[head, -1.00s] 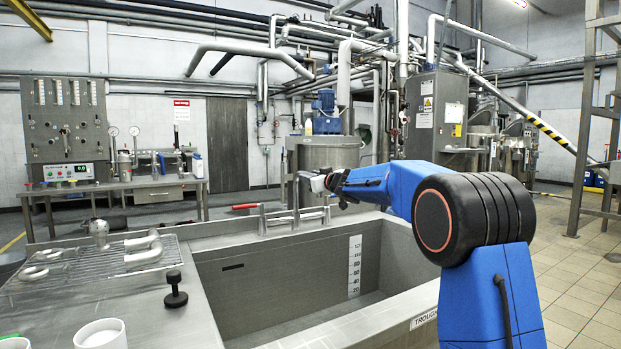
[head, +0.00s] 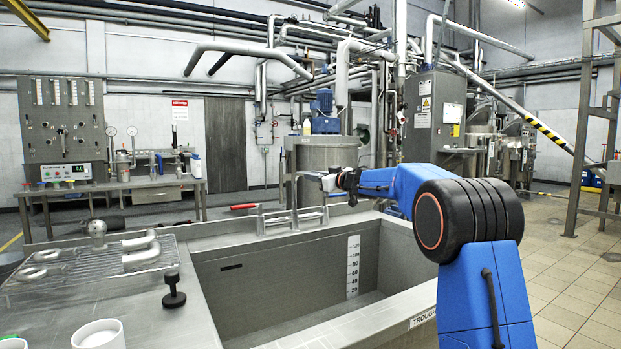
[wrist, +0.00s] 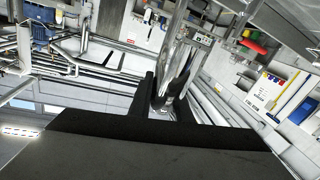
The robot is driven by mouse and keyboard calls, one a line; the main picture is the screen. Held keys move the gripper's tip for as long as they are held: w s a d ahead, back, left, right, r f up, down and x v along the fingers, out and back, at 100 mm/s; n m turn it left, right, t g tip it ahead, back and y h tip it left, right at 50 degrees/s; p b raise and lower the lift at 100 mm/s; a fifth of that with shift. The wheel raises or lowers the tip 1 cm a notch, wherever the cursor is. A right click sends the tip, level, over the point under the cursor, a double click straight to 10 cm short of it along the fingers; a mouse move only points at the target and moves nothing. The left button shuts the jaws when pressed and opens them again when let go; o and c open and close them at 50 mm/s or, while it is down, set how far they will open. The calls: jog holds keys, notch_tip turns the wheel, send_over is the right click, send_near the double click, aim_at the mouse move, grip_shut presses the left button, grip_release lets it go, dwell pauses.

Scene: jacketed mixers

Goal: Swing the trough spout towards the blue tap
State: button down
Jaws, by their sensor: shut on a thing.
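The trough (head: 270,262) is a deep grey steel basin in front of me. The trough spout (head: 314,176) is a thin metal pipe over its far rim, running right from a thin upright post. My gripper (head: 345,182) reaches in from the right and is shut on the spout's outer end. In the wrist view the shiny spout (wrist: 176,70) runs down between my dark fingers (wrist: 167,100). A red tap lever (head: 243,206) points left at the far rim. I cannot make out the blue tap; it may be hidden behind my gripper or arm.
A metal rail (head: 292,220) stands on the far rim below the spout. A wire rack (head: 95,264) with bent pipes and a black knob (head: 174,292) are on the left worktop. A steel vessel (head: 326,160) stands behind. The basin's inside looks clear.

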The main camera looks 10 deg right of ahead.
jog(key=w+d+n+g+y, duration=0.5)
jog(key=n+g+y, duration=0.1)
jog(key=g+y, duration=0.1)
jog(key=shift+n, duration=0.3)
dwell(0.4)
jog(key=c, duration=1.6)
grip_release()
jog(key=shift+c, duration=0.2)
jog(key=v, duration=1.7)
jog(key=shift+d, duration=0.25)
jog(key=shift+w, duration=0.1)
